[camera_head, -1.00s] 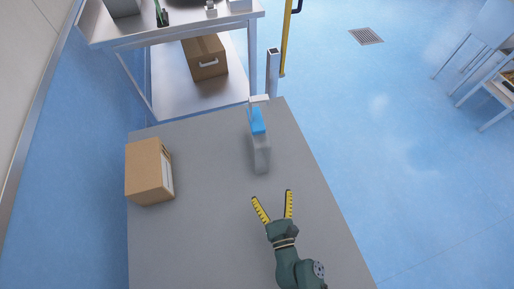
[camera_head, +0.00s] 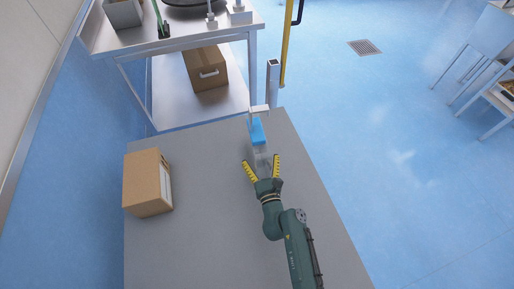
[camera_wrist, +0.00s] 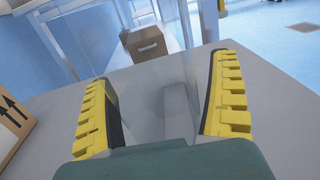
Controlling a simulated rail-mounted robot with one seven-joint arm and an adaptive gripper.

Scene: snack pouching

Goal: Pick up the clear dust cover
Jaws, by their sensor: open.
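A cardboard box (camera_head: 147,184) sits at the table's left edge. Beyond the table is a metal shelf (camera_head: 140,92) with another carton (camera_head: 206,68). The grey table (camera_head: 185,245) is bare at the front.

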